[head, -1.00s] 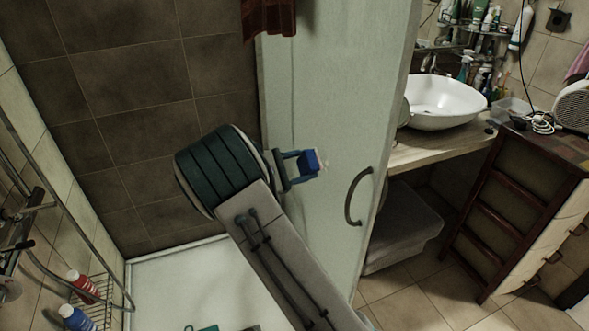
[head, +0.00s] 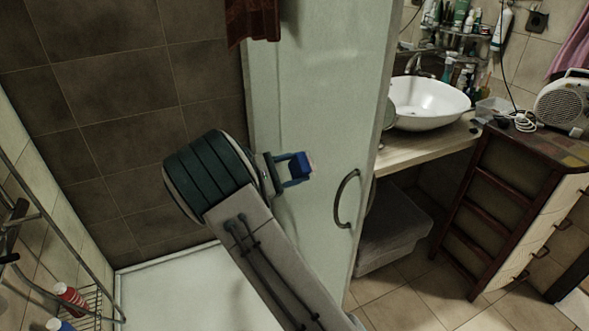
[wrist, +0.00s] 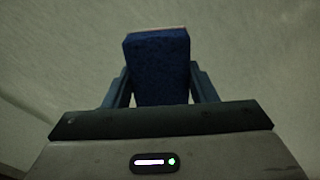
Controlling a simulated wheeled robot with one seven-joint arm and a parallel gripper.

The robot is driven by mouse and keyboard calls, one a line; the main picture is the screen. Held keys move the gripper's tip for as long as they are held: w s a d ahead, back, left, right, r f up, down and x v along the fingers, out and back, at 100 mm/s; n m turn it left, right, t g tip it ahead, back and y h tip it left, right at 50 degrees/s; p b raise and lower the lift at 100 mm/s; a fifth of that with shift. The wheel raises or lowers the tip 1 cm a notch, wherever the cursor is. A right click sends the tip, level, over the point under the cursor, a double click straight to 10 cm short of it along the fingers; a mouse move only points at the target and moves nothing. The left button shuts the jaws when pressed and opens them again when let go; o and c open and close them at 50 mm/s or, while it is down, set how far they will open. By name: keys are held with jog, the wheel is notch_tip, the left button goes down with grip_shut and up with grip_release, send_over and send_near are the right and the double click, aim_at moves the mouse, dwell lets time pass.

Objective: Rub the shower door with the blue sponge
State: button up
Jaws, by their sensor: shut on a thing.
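The blue sponge (head: 299,166) is held between the fingers of my gripper (head: 293,168), in front of the shower door (head: 318,110). In the wrist view the sponge (wrist: 158,68) stands out beyond the two fingers of my gripper (wrist: 161,88), with a thin pale layer at its far edge. The door is a pale, frosted panel with a curved dark handle (head: 342,200) to the right of the sponge. It fills the background of the wrist view. I cannot tell whether the sponge touches the door.
A white shower tray (head: 190,290) lies below my arm. A wire rack with bottles, one of them red (head: 70,296), is at the lower left. A washbasin (head: 428,102) on a counter and a dark wooden cabinet (head: 500,195) stand right of the door. A reddish cloth (head: 252,20) hangs at the top.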

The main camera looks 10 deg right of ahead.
aim_at(300, 176)
jog(key=shift+w+d, duration=0.15)
jog(key=shift+d, duration=0.6)
jog(key=shift+s+d, duration=0.15)
jog(key=shift+s, duration=0.7)
jog(key=shift+s+d, duration=0.1)
jog(key=shift+s, duration=0.75)
jog(key=shift+s+d, duration=0.1)
jog(key=shift+s, duration=0.2)
jog(key=shift+d, duration=0.1)
jog(key=shift+w, duration=0.1)
